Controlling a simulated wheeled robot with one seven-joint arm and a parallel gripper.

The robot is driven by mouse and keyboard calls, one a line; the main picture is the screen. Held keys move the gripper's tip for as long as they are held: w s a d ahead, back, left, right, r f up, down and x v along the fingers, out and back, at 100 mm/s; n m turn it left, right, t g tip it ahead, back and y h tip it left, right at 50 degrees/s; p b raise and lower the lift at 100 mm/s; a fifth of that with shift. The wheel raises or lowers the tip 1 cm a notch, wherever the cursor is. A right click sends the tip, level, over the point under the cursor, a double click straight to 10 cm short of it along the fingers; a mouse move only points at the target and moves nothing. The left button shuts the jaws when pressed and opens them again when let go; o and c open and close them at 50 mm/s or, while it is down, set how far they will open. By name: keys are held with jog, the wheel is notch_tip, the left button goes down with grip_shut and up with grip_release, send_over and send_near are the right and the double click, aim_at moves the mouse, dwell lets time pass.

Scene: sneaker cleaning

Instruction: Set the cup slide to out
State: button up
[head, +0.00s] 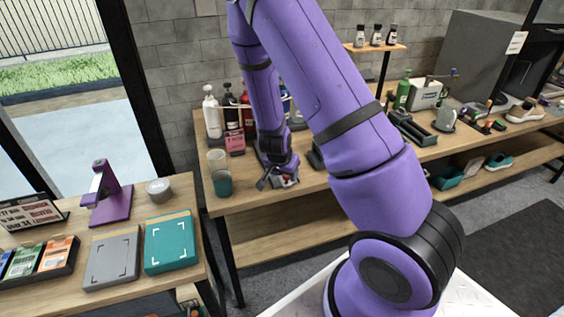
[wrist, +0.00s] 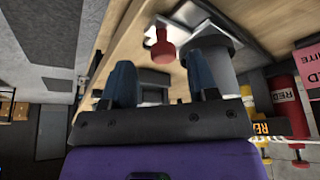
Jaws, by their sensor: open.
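My gripper (head: 280,178) is at the front part of the middle table, low over a small metal device with a red part (head: 287,179). The arm covers much of that area in the head view. In the wrist view my gripper (wrist: 163,78) shows two dark blue fingers spread apart with nothing held between them. A red knob (wrist: 162,48) on a light metal plate stands just beyond the fingers, roughly between them. A grey cylinder (wrist: 212,65) stands right beside the right finger. I cannot tell for sure which part is the cup slide, or its position.
Clear and teal cups (head: 221,183) stand left of my gripper. Bottles (head: 212,112) and a pink card (head: 235,143) are behind it. Red bottles (wrist: 287,105) show at the wrist view's right.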

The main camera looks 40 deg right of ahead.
jog(key=v, duration=0.8)
jog(key=shift+r, duration=0.2)
jog(key=shift+s+a, duration=0.1)
dwell(0.6)
jog(key=s+a+r+n+t+y, duration=0.1)
jog(key=s+a+r+n+y, duration=0.25)
jog(key=r, duration=0.55)
jog(key=s+a+r+n+y, duration=0.25)
jog(key=a+r, duration=0.25)
jog(key=r, duration=0.4)
jog(key=s+r+n+t+h, duration=0.2)
jog(key=s+r+n, duration=0.4)
jog(key=s+r, duration=0.7)
jog(key=s, duration=0.3)
jog(key=shift+s+r, duration=0.25)
jog(key=shift+r, duration=0.1)
